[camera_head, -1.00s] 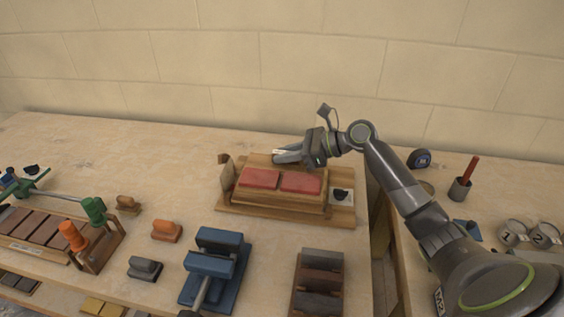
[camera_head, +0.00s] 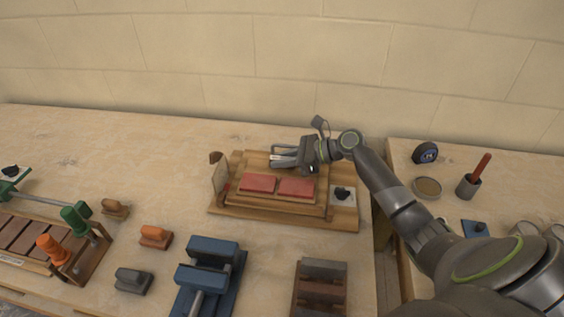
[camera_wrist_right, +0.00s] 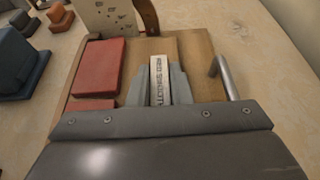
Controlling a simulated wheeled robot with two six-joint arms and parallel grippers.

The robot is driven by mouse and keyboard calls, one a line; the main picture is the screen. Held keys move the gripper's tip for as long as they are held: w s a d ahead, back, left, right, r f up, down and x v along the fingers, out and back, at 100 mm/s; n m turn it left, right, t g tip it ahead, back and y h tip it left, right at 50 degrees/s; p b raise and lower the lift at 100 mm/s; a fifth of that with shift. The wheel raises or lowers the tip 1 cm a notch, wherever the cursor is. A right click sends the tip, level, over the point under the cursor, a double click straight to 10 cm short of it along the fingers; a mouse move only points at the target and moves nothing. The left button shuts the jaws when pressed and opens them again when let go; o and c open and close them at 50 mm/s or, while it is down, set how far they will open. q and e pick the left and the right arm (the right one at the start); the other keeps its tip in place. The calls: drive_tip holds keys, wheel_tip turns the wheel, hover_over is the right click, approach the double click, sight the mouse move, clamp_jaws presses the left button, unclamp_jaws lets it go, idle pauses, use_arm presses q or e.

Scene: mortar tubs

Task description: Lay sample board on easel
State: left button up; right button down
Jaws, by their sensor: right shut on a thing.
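The sample board (camera_head: 262,202) is wooden with two red slabs (camera_head: 258,184) on it. It lies flat over the wooden easel (camera_head: 285,219); I cannot tell whether it fully touches. My right gripper (camera_head: 274,160) is at the board's back edge, its fingers pointing left. In the right wrist view the fingers (camera_wrist_right: 160,88) are shut on a pale strip of the board lettered "RED SMOOTH" (camera_wrist_right: 158,80). The red slabs (camera_wrist_right: 97,67) also show there. My left gripper does not show.
A speckled card (camera_head: 219,176) stands at the easel's left end, and a dark lump (camera_head: 343,193) sits at its right. A blue clamp-like tool (camera_head: 212,262) and dark blocks (camera_head: 320,285) lie in front. A tape measure (camera_head: 425,153) is on the right table, beyond a gap.

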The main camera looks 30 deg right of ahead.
drive_tip(key=shift+f, duration=0.45)
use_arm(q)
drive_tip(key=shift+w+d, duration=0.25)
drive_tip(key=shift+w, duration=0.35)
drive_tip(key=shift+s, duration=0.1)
use_arm(e)
drive_tip(key=c, duration=1.3)
unclamp_jaws()
drive_tip(key=shift+f, duration=0.1)
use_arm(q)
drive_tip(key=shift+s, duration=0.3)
